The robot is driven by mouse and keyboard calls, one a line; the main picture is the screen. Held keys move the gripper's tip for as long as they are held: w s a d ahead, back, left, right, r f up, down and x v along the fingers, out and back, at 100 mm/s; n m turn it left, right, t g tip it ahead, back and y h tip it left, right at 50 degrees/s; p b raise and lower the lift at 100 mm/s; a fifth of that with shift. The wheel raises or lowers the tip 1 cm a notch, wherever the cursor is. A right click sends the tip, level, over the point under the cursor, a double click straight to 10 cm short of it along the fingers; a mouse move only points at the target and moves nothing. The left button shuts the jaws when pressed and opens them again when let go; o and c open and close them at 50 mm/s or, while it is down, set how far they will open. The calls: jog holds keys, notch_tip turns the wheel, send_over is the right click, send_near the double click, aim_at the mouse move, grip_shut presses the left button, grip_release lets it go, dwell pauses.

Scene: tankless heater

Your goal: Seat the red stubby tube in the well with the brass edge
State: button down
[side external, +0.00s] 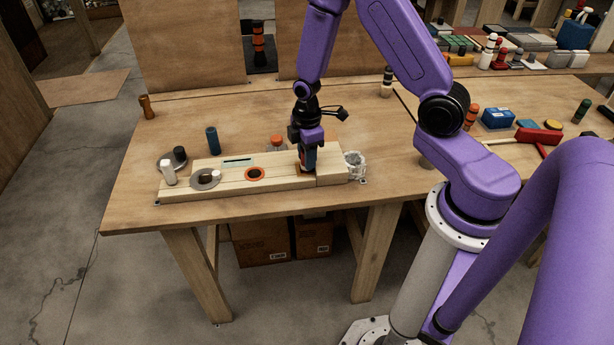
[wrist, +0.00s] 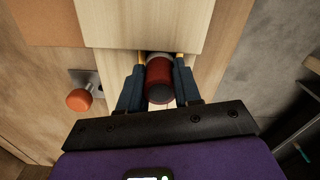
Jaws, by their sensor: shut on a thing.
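The red stubby tube (wrist: 159,76) is between the two dark blue fingers of my gripper (wrist: 160,88) in the wrist view, its dark round end facing the camera. My gripper (side external: 307,168) is shut on it, low over the right part of the pale wooden block (side external: 228,184) in the side view. Small yellowish bits show beside the tube's far end; I cannot tell whether they are the brass edge or fingertips. An orange-brown patch shows at the fingertips in the side view. How deep the tube sits is hidden.
On the block are an orange-rimmed well (side external: 255,174) and a grey ring (side external: 205,181). A raised wooden part (side external: 330,167) stands right of my gripper, with a clear crumpled-looking object (side external: 355,164) beyond. An orange knob (wrist: 79,100) stands behind the block. A blue cylinder (side external: 212,140) stands further left.

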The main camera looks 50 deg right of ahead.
jog(key=shift+f, duration=0.1)
jog(key=c, duration=0.7)
grip_release()
notch_tip(320, 180, up, 17)
jog(key=shift+r, duration=0.2)
dwell(0.5)
